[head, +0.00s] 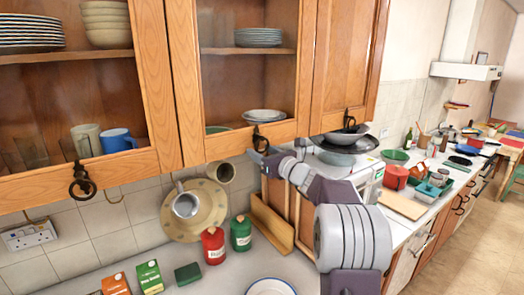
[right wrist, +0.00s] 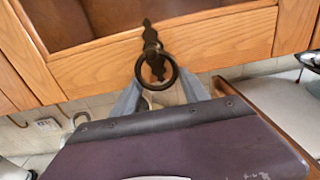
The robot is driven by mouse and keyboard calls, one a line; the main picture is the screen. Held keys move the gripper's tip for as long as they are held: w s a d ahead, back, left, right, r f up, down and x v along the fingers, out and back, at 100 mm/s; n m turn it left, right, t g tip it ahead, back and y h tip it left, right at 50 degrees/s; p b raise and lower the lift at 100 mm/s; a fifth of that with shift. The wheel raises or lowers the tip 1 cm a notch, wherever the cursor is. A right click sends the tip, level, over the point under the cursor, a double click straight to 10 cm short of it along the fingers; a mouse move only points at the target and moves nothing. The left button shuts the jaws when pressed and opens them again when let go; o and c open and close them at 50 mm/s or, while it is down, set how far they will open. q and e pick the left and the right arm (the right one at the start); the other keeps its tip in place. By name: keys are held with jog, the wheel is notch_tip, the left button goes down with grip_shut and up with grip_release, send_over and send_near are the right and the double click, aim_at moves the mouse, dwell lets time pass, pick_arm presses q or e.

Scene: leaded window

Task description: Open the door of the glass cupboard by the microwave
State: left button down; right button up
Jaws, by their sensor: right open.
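The wooden glass-fronted cupboard door (head: 244,138) in the middle of the head view looks shut, with plates and bowls behind its pane. A black ring handle (head: 260,138) hangs at its lower edge. My right gripper (head: 262,153) is at this handle, coming up from below. In the right wrist view the ring (right wrist: 158,83) hangs between the two open grey fingers (right wrist: 160,98); I cannot tell whether they touch it. The white microwave (head: 368,180) is at the right below the cupboards, partly hidden by my right arm. My left gripper is not in view.
Another glass door (head: 160,95) with a ring handle (head: 82,182) is at the left, and a wooden door (head: 345,60) at the right. Below stand red (head: 213,245) and green (head: 241,233) canisters. Bowls and pans (head: 345,140) sit above the microwave.

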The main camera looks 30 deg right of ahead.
grip_shut()
dwell(1.3)
